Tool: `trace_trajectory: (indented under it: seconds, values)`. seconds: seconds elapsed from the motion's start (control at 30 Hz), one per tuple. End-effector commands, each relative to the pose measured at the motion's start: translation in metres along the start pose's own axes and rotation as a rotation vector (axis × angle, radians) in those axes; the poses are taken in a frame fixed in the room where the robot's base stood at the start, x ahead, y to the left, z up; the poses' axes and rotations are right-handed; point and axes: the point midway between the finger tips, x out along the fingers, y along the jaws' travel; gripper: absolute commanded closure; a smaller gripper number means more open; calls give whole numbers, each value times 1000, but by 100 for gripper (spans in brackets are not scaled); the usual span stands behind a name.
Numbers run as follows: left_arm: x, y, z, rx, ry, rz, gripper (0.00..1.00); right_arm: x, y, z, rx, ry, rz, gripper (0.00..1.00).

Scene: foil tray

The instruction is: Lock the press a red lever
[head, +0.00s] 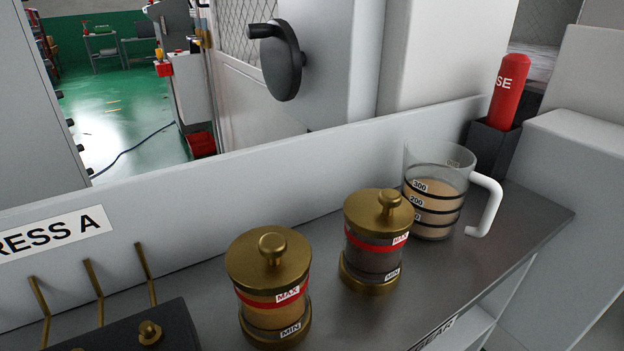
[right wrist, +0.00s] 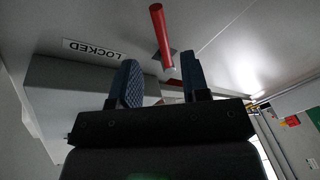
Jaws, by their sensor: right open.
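In the right wrist view a red lever (right wrist: 158,30) shows as a rod sticking out from a pale panel, with its lower end at a dark square on the panel. A white label reading LOCKED (right wrist: 92,50) is to its left. My right gripper (right wrist: 159,65) is open, with two blue fingers apart. The lever's lower end shows between the fingertips in the picture; nothing is seen held, and I cannot tell the depth gap. The head view does not show this lever clearly. A label ending in "RESS A" (head: 55,232) is at its left. My left gripper is not in view.
On a grey shelf (head: 500,240) stand two brass-lidded jars (head: 268,265) (head: 375,235), a measuring jug (head: 432,195) with tan liquid, and a red cylinder (head: 510,92) in a dark holder. A dark box (head: 130,330) with brass rods is front left. A black crank wheel (head: 281,60) is behind.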

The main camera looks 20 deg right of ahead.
Motion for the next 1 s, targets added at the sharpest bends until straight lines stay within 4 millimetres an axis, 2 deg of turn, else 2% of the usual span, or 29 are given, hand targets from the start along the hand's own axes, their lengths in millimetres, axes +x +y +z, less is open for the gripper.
trace_trajectory:
  seconds: [0.2, 0.43, 0.6, 0.9, 1.0]
  values:
    - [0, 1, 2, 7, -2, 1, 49, 40, -2, 2, -2, -1, 0, 58]
    - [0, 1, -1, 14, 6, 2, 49, 68, -2, 2, -3, -1, -2, 58]
    - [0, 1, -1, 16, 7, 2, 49, 77, -1, 1, -2, 0, -2, 58]
    - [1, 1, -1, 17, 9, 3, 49, 79, -1, 1, -1, 0, -2, 58]
    - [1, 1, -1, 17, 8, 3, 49, 78, -1, 1, -1, 0, -2, 73]
